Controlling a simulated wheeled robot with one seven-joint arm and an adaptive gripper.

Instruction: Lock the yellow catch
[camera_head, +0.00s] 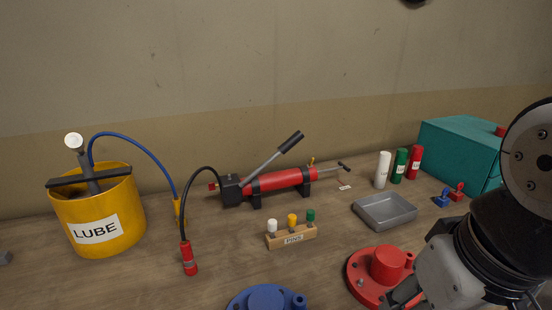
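I cannot make out a yellow catch for certain in the head view. Yellow things in sight are a yellow-topped pin (292,220) in the wooden pin block, a small yellow piece (312,162) on the red hand pump, the yellow end (179,211) of the blue hose and the yellow LUBE bucket (75,218). My gripper (402,298) is low at the bottom right, over or beside the red flanged cap (378,271). It is partly cut off by the frame edge, and its finger opening is hidden.
A blue flanged cap (265,299) sits at the bottom edge. A grey tray (385,222) looks empty. The red pump (280,180) lies behind the pin block (291,241). White, green and red cylinders (383,170) and a teal box (459,145) stand at the back right. Bare wood lies around the pin block.

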